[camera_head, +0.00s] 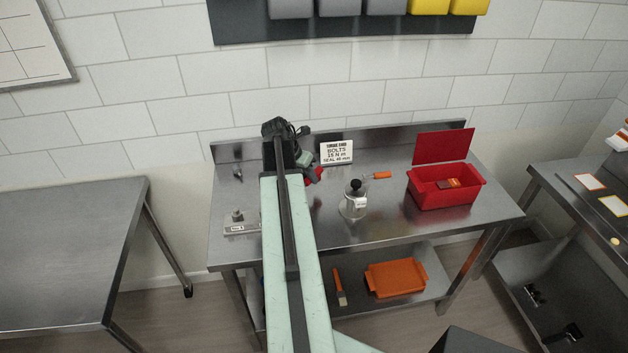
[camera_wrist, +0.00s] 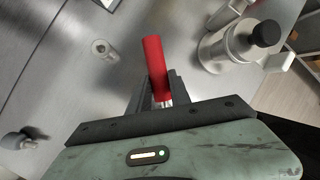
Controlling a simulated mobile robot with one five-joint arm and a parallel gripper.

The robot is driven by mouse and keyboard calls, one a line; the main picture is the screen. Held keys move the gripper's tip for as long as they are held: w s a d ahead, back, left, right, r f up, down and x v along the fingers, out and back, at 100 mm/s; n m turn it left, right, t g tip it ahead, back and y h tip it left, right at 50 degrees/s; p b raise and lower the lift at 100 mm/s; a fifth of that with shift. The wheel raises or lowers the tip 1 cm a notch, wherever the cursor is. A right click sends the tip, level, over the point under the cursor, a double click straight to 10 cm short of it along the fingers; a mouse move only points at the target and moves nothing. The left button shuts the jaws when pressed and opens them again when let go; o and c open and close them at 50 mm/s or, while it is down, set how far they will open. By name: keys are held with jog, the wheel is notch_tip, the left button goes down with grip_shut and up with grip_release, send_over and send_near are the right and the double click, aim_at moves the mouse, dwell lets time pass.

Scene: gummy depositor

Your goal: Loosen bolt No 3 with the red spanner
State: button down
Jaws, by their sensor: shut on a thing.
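My gripper (camera_head: 308,168) is over the back middle of the steel workbench. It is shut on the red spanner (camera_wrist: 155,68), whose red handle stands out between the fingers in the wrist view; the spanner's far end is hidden. A bolt (camera_head: 237,215) stands on a small plate with a label (camera_head: 240,229) at the bench's front left, apart from the gripper. The label is too small to read surely. Another small dark fitting (camera_head: 238,172) stands farther back at the left. My arm hides part of the bench.
A metal canister with a black knob (camera_head: 354,199) stands right of my arm. A white card (camera_head: 337,152) about bolts stands behind it. An orange-handled tool (camera_head: 380,175) lies nearby. An open red box (camera_head: 445,196) is at the right. The wrist view shows a small round metal piece (camera_wrist: 103,48).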

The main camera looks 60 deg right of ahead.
jog(key=w+n, duration=0.1)
jog(key=w+n+t, duration=0.1)
jog(key=w+n, duration=0.1)
jog(key=w+n+t+h, duration=0.1)
jog(key=w+n, duration=0.1)
jog(key=shift+a, duration=0.3)
jog(key=shift+r, duration=0.1)
notch_tip(320, 180, up, 2)
jog(key=shift+s+r+p, duration=0.1)
jog(key=shift+p, duration=1.1)
